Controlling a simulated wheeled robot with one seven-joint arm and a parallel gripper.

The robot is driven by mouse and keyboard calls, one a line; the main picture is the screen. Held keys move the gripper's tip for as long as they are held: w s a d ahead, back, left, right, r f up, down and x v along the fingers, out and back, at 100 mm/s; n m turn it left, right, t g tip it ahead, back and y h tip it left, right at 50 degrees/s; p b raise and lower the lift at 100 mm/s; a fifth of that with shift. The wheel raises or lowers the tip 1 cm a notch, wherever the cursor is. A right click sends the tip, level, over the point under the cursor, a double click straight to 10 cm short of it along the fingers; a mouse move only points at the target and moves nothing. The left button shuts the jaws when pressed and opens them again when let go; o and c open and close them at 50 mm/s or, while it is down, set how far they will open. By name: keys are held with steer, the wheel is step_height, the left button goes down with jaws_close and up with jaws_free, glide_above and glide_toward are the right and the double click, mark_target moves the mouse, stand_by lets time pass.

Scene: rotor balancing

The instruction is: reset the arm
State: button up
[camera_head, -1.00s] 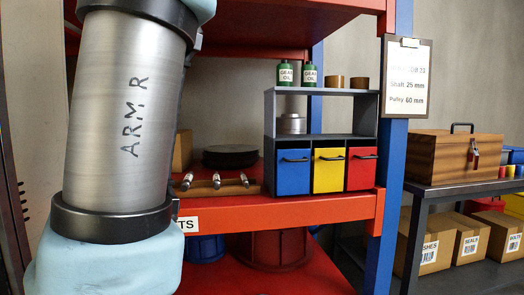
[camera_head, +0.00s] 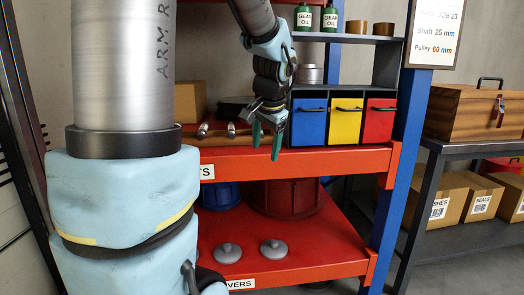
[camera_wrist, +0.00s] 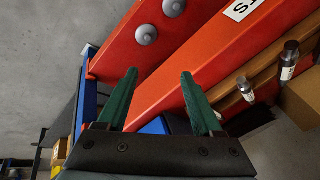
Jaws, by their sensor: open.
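My gripper (camera_head: 267,140) hangs at the front edge of the red middle shelf (camera_head: 330,160), its green fingers pointing down. It is to the left of the blue drawer. In the wrist view my gripper (camera_wrist: 158,88) shows two green fingers spread apart with nothing between them. Beyond them are the red shelf edges and two grey knobbed covers (camera_wrist: 145,34). My arm fills the left of the head view and hides part of the rack.
Blue (camera_head: 309,122), yellow (camera_head: 344,120) and red (camera_head: 379,120) drawers stand right of my gripper. Grey covers (camera_head: 273,249) lie on the lower shelf. A blue post (camera_head: 397,165) bounds the rack. A wooden chest (camera_head: 470,112) stands on a side table at right.

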steer(key=s+a+f+n+g+h, duration=0.1)
steer(key=s+a+f+n+g, duration=0.1)
steer(key=s+a+f+n, duration=0.35)
steer(key=s+a+f+n+g, duration=0.1)
steer(key=s+a+f+n, duration=0.1)
steer(key=s+f, duration=0.6)
step_height(320, 180, up, 16)
steer(key=p, duration=1.5)
steer(key=shift+s+p, duration=0.25)
steer(key=shift+p, duration=0.05)
steer(key=shift+f, duration=0.1)
